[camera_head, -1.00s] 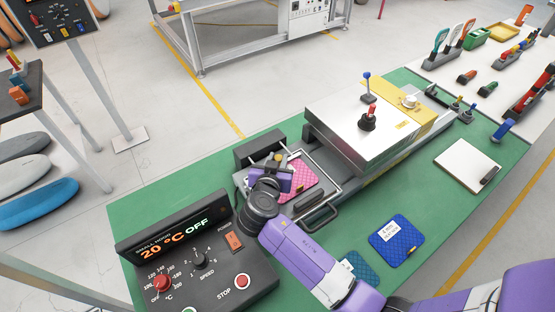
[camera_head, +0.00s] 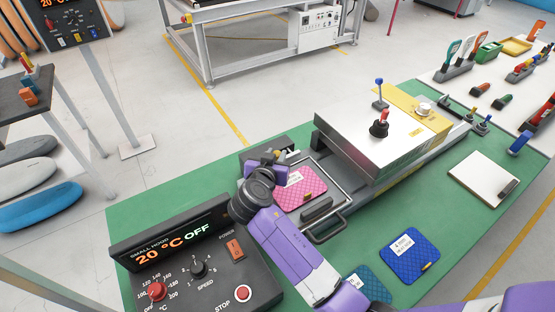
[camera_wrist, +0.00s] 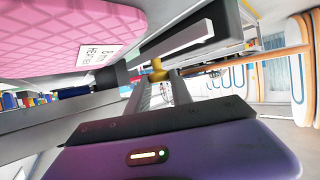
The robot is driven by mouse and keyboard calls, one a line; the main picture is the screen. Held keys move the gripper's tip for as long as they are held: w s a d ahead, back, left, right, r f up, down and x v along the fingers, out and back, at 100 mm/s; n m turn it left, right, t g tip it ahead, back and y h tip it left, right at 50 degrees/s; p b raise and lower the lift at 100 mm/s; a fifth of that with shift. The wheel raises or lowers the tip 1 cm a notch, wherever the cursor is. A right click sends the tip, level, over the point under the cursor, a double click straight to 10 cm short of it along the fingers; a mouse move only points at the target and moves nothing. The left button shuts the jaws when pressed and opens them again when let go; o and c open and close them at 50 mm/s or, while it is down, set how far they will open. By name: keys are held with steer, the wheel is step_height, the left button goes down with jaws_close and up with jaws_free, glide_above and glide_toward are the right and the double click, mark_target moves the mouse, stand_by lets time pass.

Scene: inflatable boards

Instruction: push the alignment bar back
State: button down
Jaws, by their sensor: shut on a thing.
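The alignment bar (camera_wrist: 192,40) is dark with a pale lower edge and a small yellow knob (camera_wrist: 157,70) in the wrist view. In the head view its dark end (camera_head: 275,147) shows behind my wrist, at the far left edge of the press tray. My gripper (camera_wrist: 160,92) is shut on the yellow knob, its fingers just below it in the wrist view. In the head view my gripper (camera_head: 265,168) covers most of the grip. The pink quilted board (camera_head: 300,190) with a white label lies flat in the tray, beside my gripper, and also shows in the wrist view (camera_wrist: 60,35).
A silver press (camera_head: 365,145) with a red-knobbed lever stands right of the tray. The tray has a black front handle (camera_head: 327,233). A control panel (camera_head: 190,265) reads 20 °C OFF. A blue board (camera_head: 408,255) and a clipboard (camera_head: 482,180) lie on the green table (camera_head: 160,210).

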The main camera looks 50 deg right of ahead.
steer(key=shift+w+r, duration=0.1)
steer(key=shift+w, duration=0.1)
steer(key=c, duration=1.1)
jaws_free()
steer(key=shift+w, duration=0.1)
steer(key=shift+s+a, duration=0.25)
steer(key=shift+a, duration=0.05)
steer(key=b+v, duration=0.1)
steer(key=v, duration=0.6)
steer(key=shift+b, duration=0.35)
steer(key=shift+s, duration=0.1)
